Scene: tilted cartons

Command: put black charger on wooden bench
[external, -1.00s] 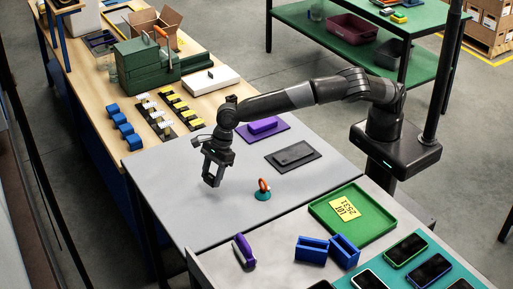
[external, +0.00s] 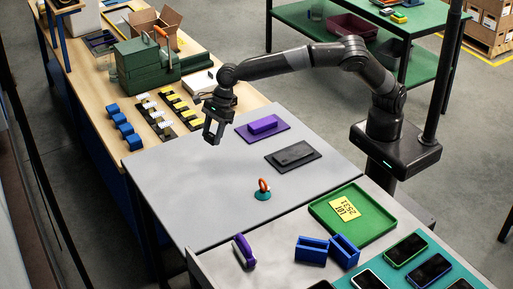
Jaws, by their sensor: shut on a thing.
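My gripper (external: 213,136) is raised over the far left part of the grey table (external: 200,190), near its edge with the wooden bench. It is shut on a small dark thing, taken as the black charger. The charger's outline blends with the black fingers, so its shape and tilt are unclear. The wooden bench (external: 98,72) runs along the left and back, beyond the grey table.
The bench holds blue blocks (external: 122,122), rows of yellow and white pieces (external: 174,108), a green toolbox (external: 145,62) and an open carton (external: 158,24). Purple (external: 263,125) and black (external: 293,153) blocks lie on mats. A teal-based orange ring (external: 263,188) stands nearby.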

